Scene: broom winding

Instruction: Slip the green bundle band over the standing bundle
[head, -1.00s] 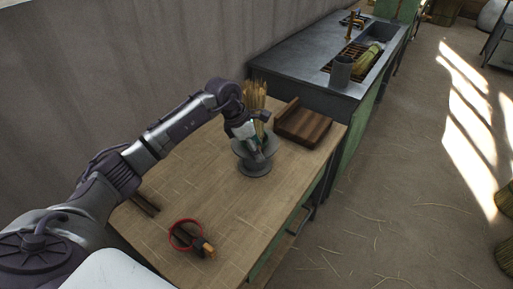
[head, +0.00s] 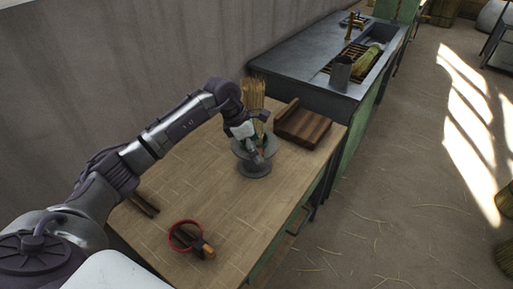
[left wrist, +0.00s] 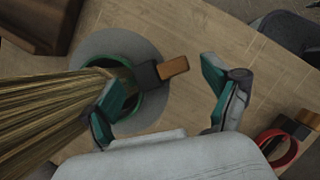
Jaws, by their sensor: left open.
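The standing bundle (head: 254,95) of straw rises from a grey round holder (head: 254,170) on the wooden table. In the left wrist view the bundle (left wrist: 45,110) fans out to the left and its foot is in the holder (left wrist: 112,42). The green band (left wrist: 138,104) shows as a ring at the holder's mouth and appears to lie around the bundle's foot; part is hidden by a finger. Its dark tab with a wooden grip (left wrist: 172,68) sticks out between my fingers. My left gripper (left wrist: 161,78) is open; it also shows beside the bundle in the head view (head: 256,150). My right gripper is out of view.
A red band (head: 184,235) with a wooden grip lies near the table's front. A brown wooden tray (head: 303,128) stands right of the holder. Dark sticks (head: 143,205) lie at the left. A grey sink counter (head: 325,70) stands behind. The table's middle is clear.

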